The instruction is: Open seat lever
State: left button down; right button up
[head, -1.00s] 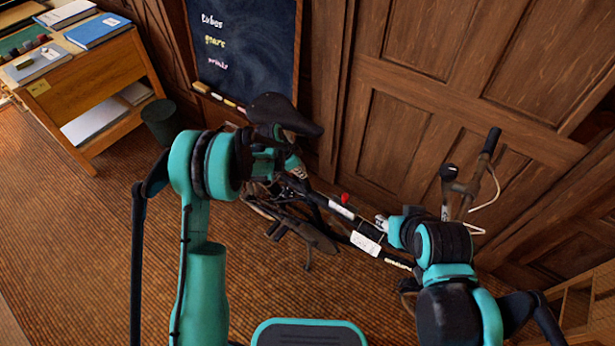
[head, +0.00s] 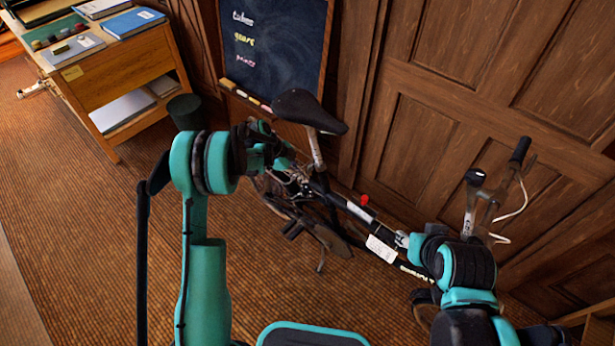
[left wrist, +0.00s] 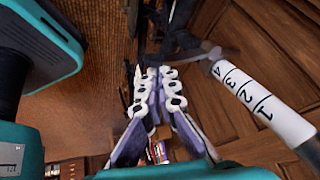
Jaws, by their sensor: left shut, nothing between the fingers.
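A folding bicycle stands by the wood-panelled wall, with a black saddle (head: 308,110) on a silver seat post (head: 317,152). In the left wrist view the seat post (left wrist: 262,105) carries a white scale with black numbers. A grey lever-like part (left wrist: 193,55) sits near the post's lower end; I cannot tell its exact position. My left gripper (left wrist: 156,80) is shut and empty, its white and purple fingers to the left of that part, apparently apart from it. In the head view my left arm mostly hides this gripper. My right gripper (head: 404,240) is by the bicycle frame; its fingers are unclear.
The bicycle frame (head: 335,200) has a red knob (head: 364,200) on it, and the handlebar (head: 518,153) rises at right. A chalkboard (head: 272,45) stands behind the saddle. A wooden desk (head: 128,83) and a dark bin (head: 184,111) are at left.

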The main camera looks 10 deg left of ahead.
pick_arm(q)
jog(key=shift+a, duration=0.1)
jog(key=shift+s+a, duration=0.4)
jog(key=shift+s, duration=0.2)
pick_arm(e)
jog(key=shift+f, duration=0.15)
